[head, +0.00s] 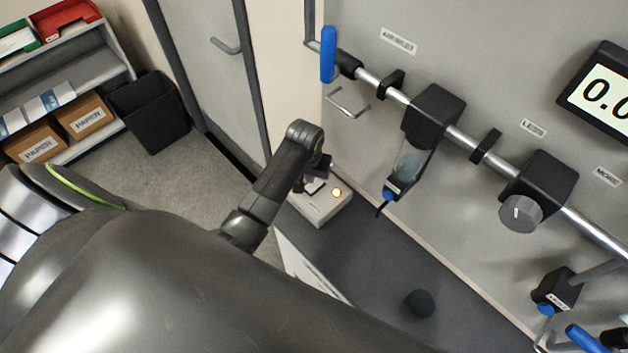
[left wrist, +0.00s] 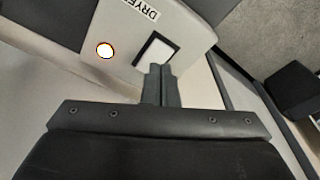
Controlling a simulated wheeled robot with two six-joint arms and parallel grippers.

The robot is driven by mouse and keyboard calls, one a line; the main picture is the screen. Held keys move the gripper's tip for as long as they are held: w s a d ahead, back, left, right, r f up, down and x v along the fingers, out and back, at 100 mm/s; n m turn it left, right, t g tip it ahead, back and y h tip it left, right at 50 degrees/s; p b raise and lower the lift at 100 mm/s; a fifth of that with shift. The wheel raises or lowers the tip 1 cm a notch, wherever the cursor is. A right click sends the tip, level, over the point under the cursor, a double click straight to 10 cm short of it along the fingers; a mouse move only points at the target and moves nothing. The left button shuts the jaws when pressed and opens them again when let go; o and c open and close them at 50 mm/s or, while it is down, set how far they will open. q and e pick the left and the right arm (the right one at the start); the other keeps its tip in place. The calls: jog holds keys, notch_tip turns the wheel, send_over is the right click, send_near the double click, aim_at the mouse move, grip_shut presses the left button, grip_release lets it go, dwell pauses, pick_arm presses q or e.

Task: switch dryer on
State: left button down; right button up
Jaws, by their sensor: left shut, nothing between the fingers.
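The dryer is a pale box (head: 322,208) on the dark bench below the wall pipe. In the left wrist view its top face (left wrist: 187,33) carries a partly visible "DRYER" label (left wrist: 138,10). A round lamp (left wrist: 105,50) on it looks lit, white with an orange rim. Beside the lamp is a white rocker switch (left wrist: 157,50) in a black frame. My left gripper (left wrist: 160,70) is shut and empty, its fingertips at the near edge of the switch frame; I cannot tell whether they touch. In the head view the left gripper (head: 316,184) is over the box. My right gripper is not in view.
A pipe (head: 460,137) with a blue-handled valve (head: 328,55), a filter bowl (head: 408,160) and a regulator knob (head: 520,212) runs along the wall right of the dryer. A dark round object (head: 419,304) sits on the bench. A black bin (head: 150,110) and shelves stand left.

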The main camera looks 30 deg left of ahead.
aim_at(310, 188)
pick_arm(q)
jog(key=shift+r, duration=2)
